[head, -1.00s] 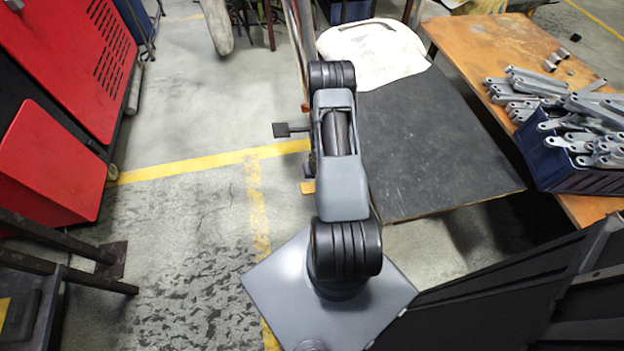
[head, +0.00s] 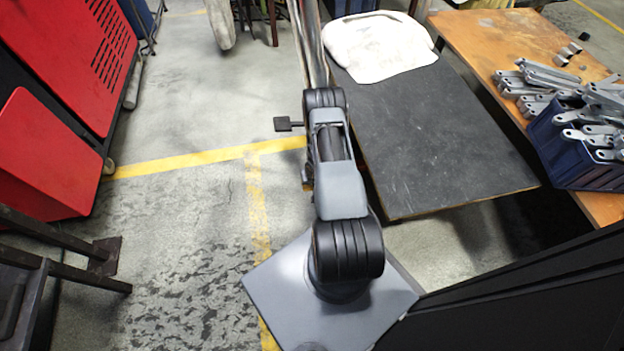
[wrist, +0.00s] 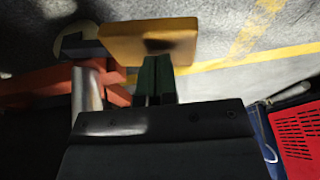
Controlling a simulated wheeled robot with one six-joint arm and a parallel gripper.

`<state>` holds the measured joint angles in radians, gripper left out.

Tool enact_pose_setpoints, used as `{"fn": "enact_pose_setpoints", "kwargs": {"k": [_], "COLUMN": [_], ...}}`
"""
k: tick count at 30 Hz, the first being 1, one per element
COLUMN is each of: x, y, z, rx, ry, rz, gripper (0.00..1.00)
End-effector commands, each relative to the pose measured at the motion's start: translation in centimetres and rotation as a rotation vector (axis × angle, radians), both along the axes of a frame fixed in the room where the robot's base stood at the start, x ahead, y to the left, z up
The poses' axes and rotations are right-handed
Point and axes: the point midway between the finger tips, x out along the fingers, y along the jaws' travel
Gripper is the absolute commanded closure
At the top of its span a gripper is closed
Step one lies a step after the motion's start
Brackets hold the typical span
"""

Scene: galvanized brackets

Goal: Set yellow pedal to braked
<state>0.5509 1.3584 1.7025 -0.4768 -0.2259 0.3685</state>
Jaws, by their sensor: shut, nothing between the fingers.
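The yellow pedal (wrist: 150,42) is a flat yellow plate at the top of the wrist view, with a dark shadow on its near face. A reddish-brown beam (wrist: 45,88) and a grey metal cylinder (wrist: 87,100) are beside it on the left. My gripper (wrist: 155,80) is shut and empty, its dark green fingers pointing at the pedal's near edge. The fingertips look close against the pedal; I cannot tell if they touch. In the head view my arm hides the gripper and nearly all of the pedal, so its angle cannot be judged there.
A dark-topped table (head: 440,150) stands to the right, with a white cloth (head: 378,48). A blue crate of brackets (head: 575,160) is beyond it. Red cabinets (head: 45,165) stand left; floor between is clear.

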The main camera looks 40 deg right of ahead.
Motion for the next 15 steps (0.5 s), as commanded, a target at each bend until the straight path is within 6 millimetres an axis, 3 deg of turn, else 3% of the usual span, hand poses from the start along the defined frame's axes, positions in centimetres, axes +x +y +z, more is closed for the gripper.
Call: {"fn": "enact_pose_setpoints", "kwargs": {"k": [10,15], "x": [0.0,0.2], "y": [0.0,0.5], "z": [-0.1,-1.5], "rx": [0.0,0.0], "ry": [0.0,0.001], "rz": [0.0,0.0], "gripper": [1.0,1.0]}}
